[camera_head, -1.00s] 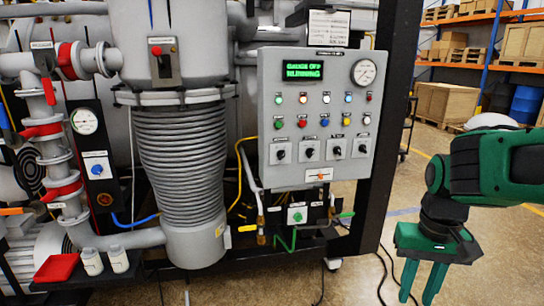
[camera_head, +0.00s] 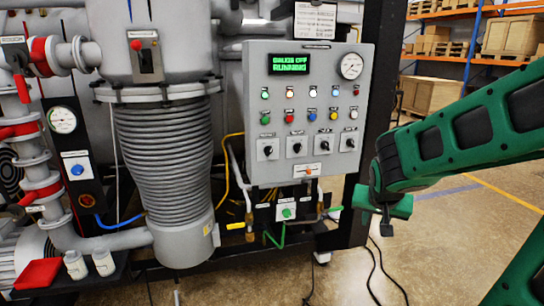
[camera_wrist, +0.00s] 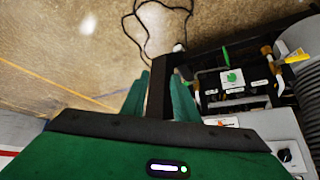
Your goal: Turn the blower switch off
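The grey control panel (camera_head: 257,100) stands at the centre of the head view. Its lower row has several black rotary switches, including one at the left (camera_head: 268,151) and one at the right (camera_head: 350,143). Their labels are too small to read, so I cannot tell which is the blower switch. My gripper (camera_wrist: 160,80) is open and empty in the wrist view, its two green fingers apart. In the head view my gripper's green body (camera_head: 391,206) is right of the panel and lower, apart from it; its fingers do not show clearly there.
A round gauge (camera_head: 351,66) and rows of coloured buttons share the panel. A black frame post (camera_head: 366,170) stands at its right. A green button box (camera_head: 287,212) sits below. Cables (camera_head: 373,275) lie on the open floor at right.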

